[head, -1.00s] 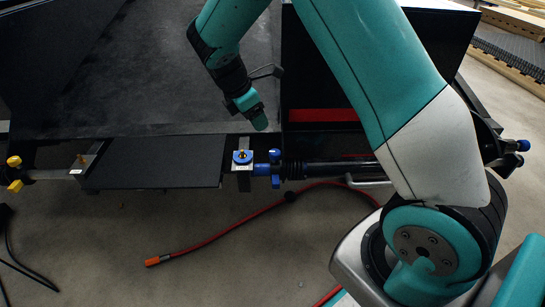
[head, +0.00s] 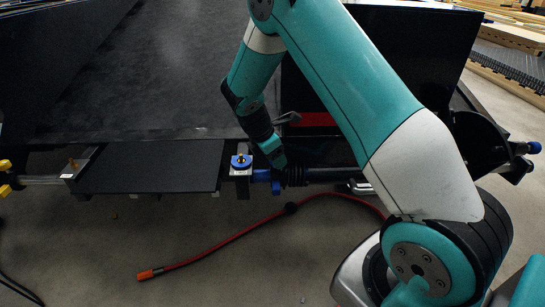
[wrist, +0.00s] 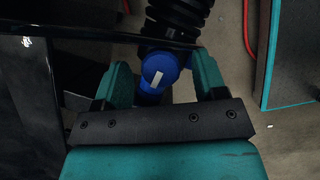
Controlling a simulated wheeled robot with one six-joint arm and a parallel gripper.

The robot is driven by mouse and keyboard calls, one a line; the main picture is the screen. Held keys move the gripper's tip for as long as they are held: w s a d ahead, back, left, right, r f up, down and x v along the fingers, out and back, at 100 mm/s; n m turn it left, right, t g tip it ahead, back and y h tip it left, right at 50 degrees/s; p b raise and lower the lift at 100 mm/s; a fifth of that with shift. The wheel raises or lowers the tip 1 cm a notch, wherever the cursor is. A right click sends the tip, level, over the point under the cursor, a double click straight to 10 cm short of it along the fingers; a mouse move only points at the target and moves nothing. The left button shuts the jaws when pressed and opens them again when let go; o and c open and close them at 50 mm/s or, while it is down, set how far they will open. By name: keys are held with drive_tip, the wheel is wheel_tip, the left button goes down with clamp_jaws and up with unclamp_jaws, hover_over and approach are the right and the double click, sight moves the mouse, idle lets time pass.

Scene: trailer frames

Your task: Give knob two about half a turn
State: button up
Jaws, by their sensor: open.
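A blue knob (wrist: 161,74) with a white mark on its face sits between the two teal fingers of my gripper (wrist: 164,72) in the wrist view. The fingers are apart, with one on each side of it. I cannot see whether they touch it. In the head view my gripper (head: 274,153) is over the blue fitting (head: 276,182) and hides part of it. Another blue part with a brass top (head: 241,161) stands just left. I see no readable number on either, so I cannot tell which is knob two.
A black ribbed sleeve (wrist: 178,16) adjoins the knob. A red hose (head: 240,233) with an orange end lies on the floor. Yellow fittings (head: 6,178) are at the far left. A dark flat panel (head: 150,167) lies left of the blue parts. Open floor is in front.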

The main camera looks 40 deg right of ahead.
drive_tip(key=c, duration=0.9)
drive_tip(key=m+p, duration=0.1)
drive_tip(key=p, duration=0.1)
drive_tip(key=shift+r+g+p, duration=0.3)
drive_tip(key=shift+r+p, duration=0.05)
drive_tip(key=shift+w+m+g+p, duration=0.1)
drive_tip(key=shift+m+g+p, duration=0.2)
drive_tip(key=shift+m+p, duration=0.6)
drive_tip(key=shift+f+m, duration=0.25)
drive_tip(key=shift+m, duration=0.05)
drive_tip(key=o, duration=0.9)
